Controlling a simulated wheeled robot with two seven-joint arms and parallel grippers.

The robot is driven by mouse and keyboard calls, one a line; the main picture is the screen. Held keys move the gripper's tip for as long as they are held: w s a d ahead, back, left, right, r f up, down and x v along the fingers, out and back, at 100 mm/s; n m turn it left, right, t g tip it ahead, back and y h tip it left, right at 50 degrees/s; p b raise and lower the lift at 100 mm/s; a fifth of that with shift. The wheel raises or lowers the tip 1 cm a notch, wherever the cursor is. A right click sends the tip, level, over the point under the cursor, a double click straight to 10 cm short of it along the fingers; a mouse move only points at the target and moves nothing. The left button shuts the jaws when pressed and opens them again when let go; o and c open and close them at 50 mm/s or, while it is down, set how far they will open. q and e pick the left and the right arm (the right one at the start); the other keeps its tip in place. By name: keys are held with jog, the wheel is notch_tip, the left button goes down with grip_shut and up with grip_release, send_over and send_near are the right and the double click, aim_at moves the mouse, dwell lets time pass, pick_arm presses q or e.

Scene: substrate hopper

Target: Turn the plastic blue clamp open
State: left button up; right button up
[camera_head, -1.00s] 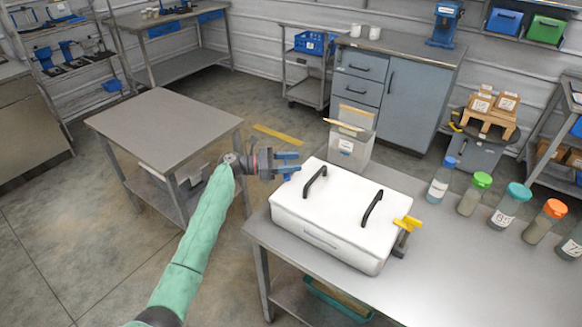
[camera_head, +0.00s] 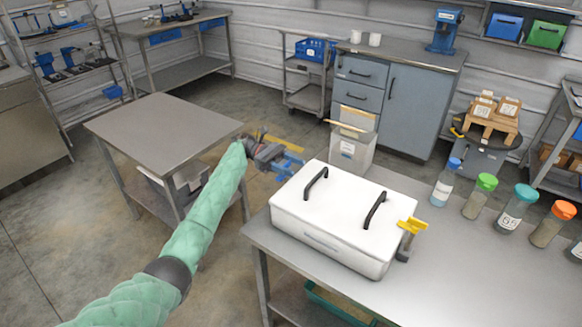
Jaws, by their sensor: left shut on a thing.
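The white lidded hopper box (camera_head: 335,233) with two black handles stands on the grey table in front of me. The blue plastic clamp (camera_head: 291,161) is at its upper left end, partly hidden by my gripper and the box edge. My left gripper (camera_head: 277,163) comes in from the left and is shut on the blue clamp. The exact grip and the clamp's turn are too small to tell. A yellow clamp (camera_head: 411,224) sticks out at the box's right end. My right gripper is not in view.
Several bottles with coloured caps, one with a green cap (camera_head: 480,197), stand right of the box. A smaller grey table (camera_head: 165,132) is at the left. The front right of the table is clear.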

aim_at(285, 164)
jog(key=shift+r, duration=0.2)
pick_arm(q)
jog(key=shift+c, duration=0.2)
jog(key=o, duration=1)
jog(key=shift+a, duration=0.1)
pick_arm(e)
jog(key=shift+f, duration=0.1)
pick_arm(q)
jog(key=shift+w+a, duration=0.2)
jog(key=shift+b+v, duration=0.55)
jog(key=shift+v, duration=0.4)
jog(key=b+v, duration=0.1)
jog(key=v, duration=0.2)
jog(key=shift+w+a+f, duration=0.15)
jog(key=shift+w+a, duration=0.5)
jog(key=shift+a, duration=0.15)
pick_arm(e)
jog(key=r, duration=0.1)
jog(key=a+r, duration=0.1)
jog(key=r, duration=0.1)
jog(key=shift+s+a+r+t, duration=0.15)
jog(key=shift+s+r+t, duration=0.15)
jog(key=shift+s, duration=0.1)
